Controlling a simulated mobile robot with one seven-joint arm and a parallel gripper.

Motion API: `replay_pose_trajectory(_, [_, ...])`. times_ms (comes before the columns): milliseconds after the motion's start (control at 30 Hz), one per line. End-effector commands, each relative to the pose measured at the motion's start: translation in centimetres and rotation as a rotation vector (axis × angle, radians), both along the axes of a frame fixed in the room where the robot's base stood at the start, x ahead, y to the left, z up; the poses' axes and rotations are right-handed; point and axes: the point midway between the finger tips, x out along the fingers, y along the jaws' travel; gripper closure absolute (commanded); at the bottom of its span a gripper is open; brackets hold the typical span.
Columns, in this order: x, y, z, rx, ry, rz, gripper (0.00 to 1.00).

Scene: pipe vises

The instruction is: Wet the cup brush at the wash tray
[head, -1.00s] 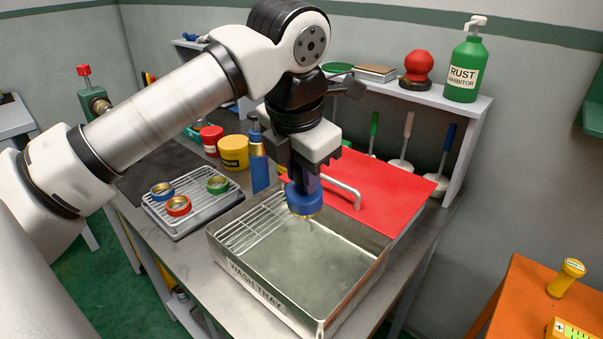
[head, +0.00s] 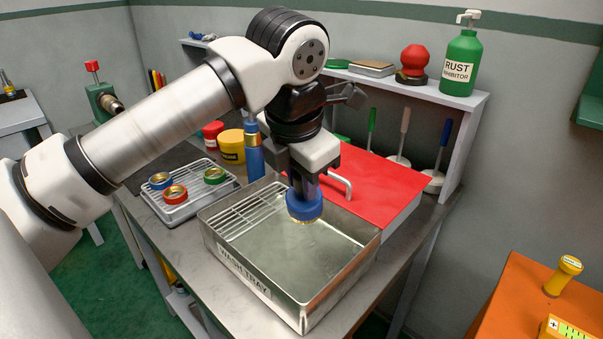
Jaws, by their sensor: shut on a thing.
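The wash tray (head: 237,272) is a metal basin on the bench in the head view, with its name on the front wall. A wire rack (head: 240,212) spans its left part. The cup brush (head: 304,205) has a blue body with brass-coloured bristles pointing down. My gripper (head: 303,182) is shut on the brush and holds it upright over the tray's back middle. The bristle tips show above the tray floor; I cannot tell whether they touch anything wet. The fingertips are partly hidden by the brush.
A red-lidded box (head: 385,188) with a metal handle stands right behind the tray. A blue bottle (head: 254,155) and a yellow tub (head: 231,148) stand behind left. A small tray (head: 193,210) holds three coloured rings at left. A shelf with a green rust inhibitor bottle (head: 462,65) is at the back.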

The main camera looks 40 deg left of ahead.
Motion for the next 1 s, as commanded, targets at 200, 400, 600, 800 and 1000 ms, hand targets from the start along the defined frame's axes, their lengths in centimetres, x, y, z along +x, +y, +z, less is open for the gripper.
replay_pose_trajectory(200, [0.0,0.0,-2.6,0.000,0.000,0.001,0.96])
replay_pose_trajectory(400, [0.0,0.0,-4.7,0.000,-0.001,0.000,0.96])
replay_pose_trajectory(600, [0.0,0.0,-6.7,0.000,-0.001,0.000,0.96])
replay_pose_trajectory(800, [0.0,0.0,-8.2,0.000,0.000,0.000,0.96])
replay_pose_trajectory(1000, [0.0,0.0,-8.5,0.000,0.000,0.000,0.96])
